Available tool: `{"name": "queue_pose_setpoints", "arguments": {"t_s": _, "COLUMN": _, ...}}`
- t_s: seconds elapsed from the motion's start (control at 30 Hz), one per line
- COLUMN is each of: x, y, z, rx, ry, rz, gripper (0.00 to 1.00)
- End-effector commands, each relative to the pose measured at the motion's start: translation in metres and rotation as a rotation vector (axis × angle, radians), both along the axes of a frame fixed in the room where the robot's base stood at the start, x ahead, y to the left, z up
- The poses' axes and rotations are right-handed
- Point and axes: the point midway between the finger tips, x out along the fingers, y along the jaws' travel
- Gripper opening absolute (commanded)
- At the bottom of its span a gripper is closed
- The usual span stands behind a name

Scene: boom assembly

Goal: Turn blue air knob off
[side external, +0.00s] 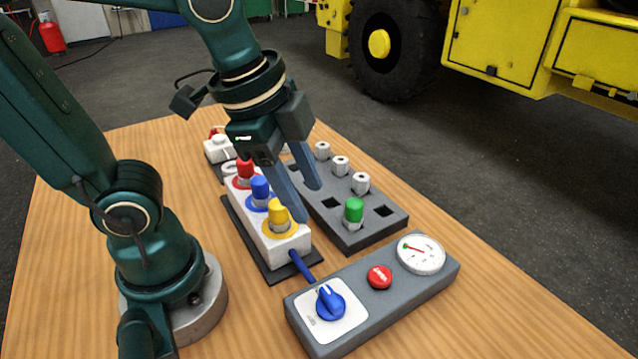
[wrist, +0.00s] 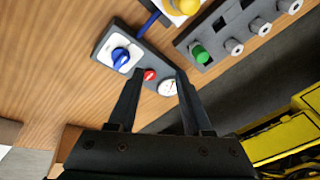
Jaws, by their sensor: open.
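The blue air knob (side external: 330,302) sits on a white square plate at the left end of a grey control panel (side external: 361,309), in the front of the side view. It also shows in the wrist view (wrist: 120,57), upper left of the fingers. The panel carries a red button (side external: 379,277) and a round white gauge (side external: 420,254) with a red needle. My gripper (side external: 307,204) is open and empty, pointing down above the area between the white block and the grey rack. In the wrist view its fingers (wrist: 158,84) stand apart, and the knob lies outside them.
A white block (side external: 291,246) with red, blue and yellow fittings stands behind the panel, joined to it by a blue hose (side external: 303,266). A grey rack (side external: 363,235) holds a green fitting (side external: 353,212) and several grey ones. Bare wooden table lies in front.

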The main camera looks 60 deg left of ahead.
Motion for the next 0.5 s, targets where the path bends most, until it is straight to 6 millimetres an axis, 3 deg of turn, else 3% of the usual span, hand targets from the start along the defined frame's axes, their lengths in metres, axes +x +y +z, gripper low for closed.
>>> {"name": "queue_pose_setpoints", "arguments": {"t_s": 0.1, "x": 0.006, "y": -0.024, "z": -0.011, "rx": 0.069, "ry": 0.093, "rz": -0.278, "gripper": 0.50}}
{"name": "queue_pose_setpoints", "arguments": {"t_s": 0.23, "x": 0.007, "y": -0.048, "z": -0.027, "rx": 0.122, "ry": 0.180, "rz": -0.514, "gripper": 0.50}}
{"name": "queue_pose_setpoints", "arguments": {"t_s": 0.5, "x": -0.003, "y": -0.073, "z": -0.054, "rx": 0.160, "ry": 0.290, "rz": -0.666, "gripper": 0.50}}
